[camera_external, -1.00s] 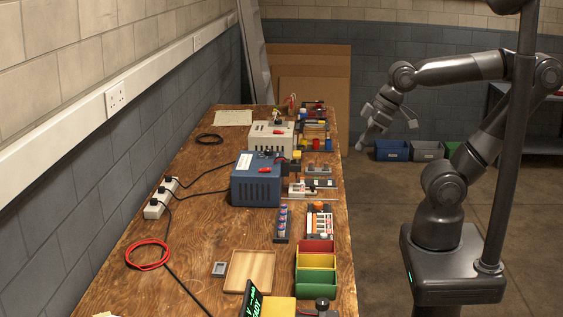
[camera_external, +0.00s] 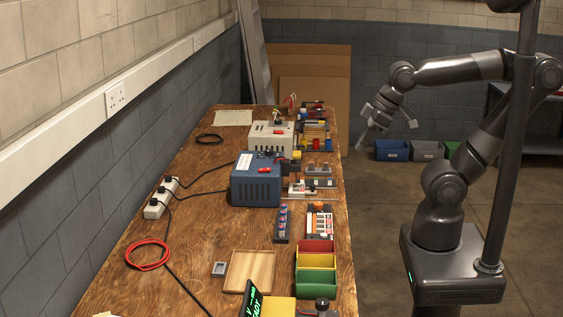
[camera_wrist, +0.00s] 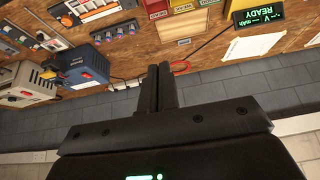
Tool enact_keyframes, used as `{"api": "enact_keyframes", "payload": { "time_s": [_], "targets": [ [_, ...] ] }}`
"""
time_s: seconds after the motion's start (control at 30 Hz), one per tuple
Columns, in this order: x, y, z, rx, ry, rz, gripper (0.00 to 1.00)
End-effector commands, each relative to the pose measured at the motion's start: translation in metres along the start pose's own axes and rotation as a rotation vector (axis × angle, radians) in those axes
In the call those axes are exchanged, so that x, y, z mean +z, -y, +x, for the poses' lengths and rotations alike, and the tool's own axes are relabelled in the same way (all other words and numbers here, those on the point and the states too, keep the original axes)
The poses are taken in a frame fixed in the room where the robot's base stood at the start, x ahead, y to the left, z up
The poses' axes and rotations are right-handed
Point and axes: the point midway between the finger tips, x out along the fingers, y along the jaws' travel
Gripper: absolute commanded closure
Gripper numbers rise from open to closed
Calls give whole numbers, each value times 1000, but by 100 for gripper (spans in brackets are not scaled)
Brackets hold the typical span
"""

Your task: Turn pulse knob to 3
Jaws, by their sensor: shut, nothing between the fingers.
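I cannot tell which part is the pulse knob; its dial and numbers are too small to read. A pale box (camera_external: 268,134) with a red part on its front stands towards the far end of the bench. A blue box (camera_external: 255,186) with a red part on top stands nearer; it also shows in the wrist view (camera_wrist: 86,68). A small dark knob-like part (camera_external: 322,303) is at the near edge. My gripper (camera_external: 360,147) is off the bench's right side, in the air, touching nothing. In the wrist view its fingers (camera_wrist: 160,68) are together and empty.
The bench (camera_external: 203,258) also holds a red, yellow and green bin set (camera_external: 316,277), a wooden tray (camera_external: 249,272), a battery rack (camera_external: 282,224), a coiled red cable (camera_external: 147,254) and a power strip (camera_external: 158,199). Floor bins (camera_external: 391,151) stand behind my gripper. The air around it looks clear.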

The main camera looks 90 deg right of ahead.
Motion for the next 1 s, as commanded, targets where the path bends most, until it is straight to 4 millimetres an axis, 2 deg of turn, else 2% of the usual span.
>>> {"api": "enact_keyframes", "payload": {
  "time_s": [0.03,0.17,0.27,0.47,0.6,0.8,1.0],
  "targets": [
    [-1,0,0,0,0,1,94],
    [-13,-5,1,-7,8,30,84],
    [-34,-16,5,-16,19,83,75],
    [-92,-58,21,-25,39,235,59],
    [-127,-95,38,-15,51,341,48],
    [-168,-160,70,23,61,486,48],
    [-194,-236,107,87,68,618,48]
  ]
}}
